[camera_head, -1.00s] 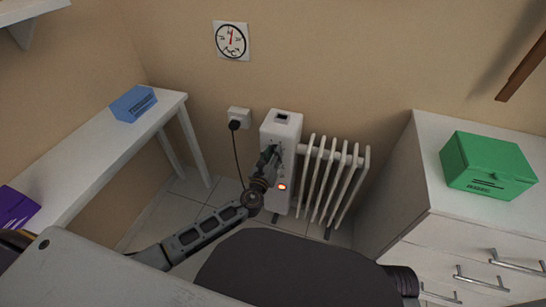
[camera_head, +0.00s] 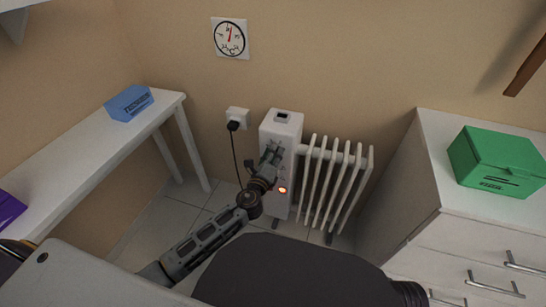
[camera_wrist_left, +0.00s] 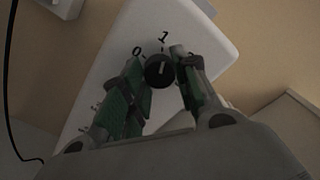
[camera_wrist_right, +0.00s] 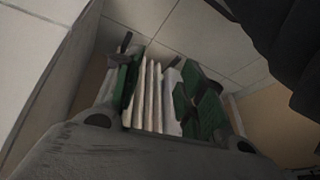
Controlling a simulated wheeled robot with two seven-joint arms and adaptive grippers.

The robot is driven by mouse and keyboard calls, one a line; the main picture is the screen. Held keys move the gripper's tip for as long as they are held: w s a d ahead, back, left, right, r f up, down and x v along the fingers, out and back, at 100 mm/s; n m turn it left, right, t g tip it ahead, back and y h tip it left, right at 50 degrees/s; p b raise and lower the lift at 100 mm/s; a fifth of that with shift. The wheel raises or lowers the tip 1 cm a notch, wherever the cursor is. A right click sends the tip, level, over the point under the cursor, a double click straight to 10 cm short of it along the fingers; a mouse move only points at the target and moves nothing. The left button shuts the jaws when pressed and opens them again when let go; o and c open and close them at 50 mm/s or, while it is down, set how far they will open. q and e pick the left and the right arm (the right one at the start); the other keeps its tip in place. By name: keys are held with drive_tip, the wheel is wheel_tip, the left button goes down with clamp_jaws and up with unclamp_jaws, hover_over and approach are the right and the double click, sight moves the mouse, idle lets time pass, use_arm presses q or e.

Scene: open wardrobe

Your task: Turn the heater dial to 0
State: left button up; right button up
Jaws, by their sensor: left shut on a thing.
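The white heater (camera_head: 283,125) stands against the wall, with a lit red switch (camera_head: 282,190) low on its front. Its round black dial (camera_wrist_left: 159,70) shows in the left wrist view, with a pale mark pointing roughly at the 1. The 0 is printed to its left; the number on its right is mostly hidden by a finger. My left gripper (camera_head: 271,154) is at the heater's front, and its fingers (camera_wrist_left: 163,68) are closed on the dial's two sides. In the head view it hides the dial. My right gripper (camera_wrist_right: 157,80) is open and empty, pointing toward the radiator fins.
The radiator fins (camera_head: 333,185) extend right of the heater. A plug and cable (camera_head: 232,125) hang on the wall to its left. A white table (camera_head: 75,160) with a blue box (camera_head: 129,103) is at left. A drawer cabinet (camera_head: 445,190) with a green box (camera_head: 497,160) is at right.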

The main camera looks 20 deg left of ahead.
use_arm(q)
drive_tip(key=n+b, duration=0.2)
drive_tip(key=n, duration=1.1)
use_arm(e)
drive_tip(key=shift+t+y, duration=0.4)
drive_tip(key=shift+t, duration=0.1)
drive_tip(key=f, duration=0.2)
drive_tip(key=a+f, duration=0.1)
drive_tip(key=f, duration=0.2)
drive_tip(key=shift+w+a+f, duration=0.2)
drive_tip(key=shift+w+f, duration=0.05)
drive_tip(key=shift+f, duration=0.1)
drive_tip(key=shift+w+r, duration=0.25)
drive_tip(key=shift+r, duration=0.1)
use_arm(q)
drive_tip(key=o, duration=1)
drive_tip(key=shift+r, duration=0.1)
use_arm(e)
drive_tip(key=shift+s+f, duration=0.3)
drive_tip(key=shift+s, duration=0.05)
use_arm(q)
drive_tip(key=shift+s, duration=0.15)
use_arm(e)
drive_tip(key=shift+w, duration=0.1)
